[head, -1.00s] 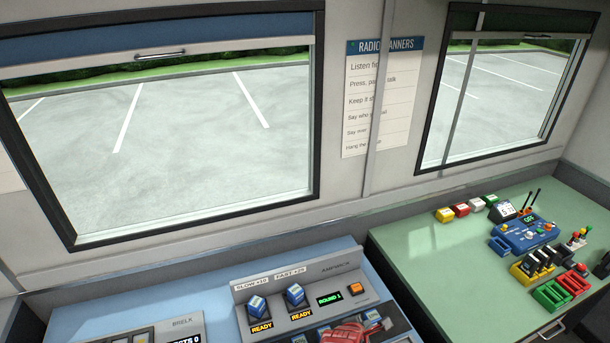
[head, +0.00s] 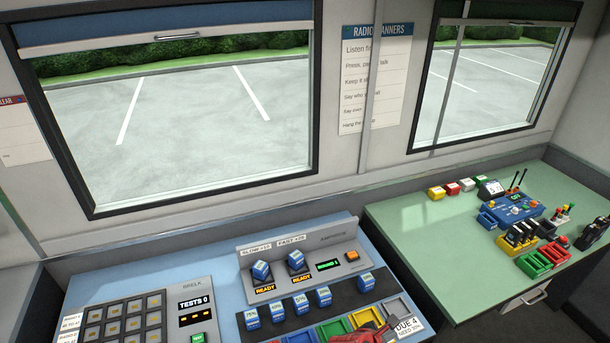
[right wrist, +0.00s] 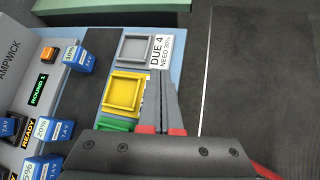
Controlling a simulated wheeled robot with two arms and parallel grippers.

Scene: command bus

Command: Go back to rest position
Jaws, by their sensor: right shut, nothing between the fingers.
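My right gripper (head: 388,329) shows red and grey at the bottom edge of the head view, low over the front right of the blue console (head: 220,264). In the right wrist view its two grey fingers (right wrist: 157,92) lie together, shut and empty, beside the yellow tray (right wrist: 126,72) and the "DUE 4" label (right wrist: 160,52). Only the end of the right arm shows in the head view. My left gripper is not in any view.
The console carries several blue blocks (head: 324,296), coloured trays (head: 362,318) and a grey button panel (head: 126,322). A green desk (head: 420,225) at the right holds a blue radio (head: 515,210) and coloured racks (head: 545,259). Dark floor (right wrist: 260,80) lies open in the right wrist view.

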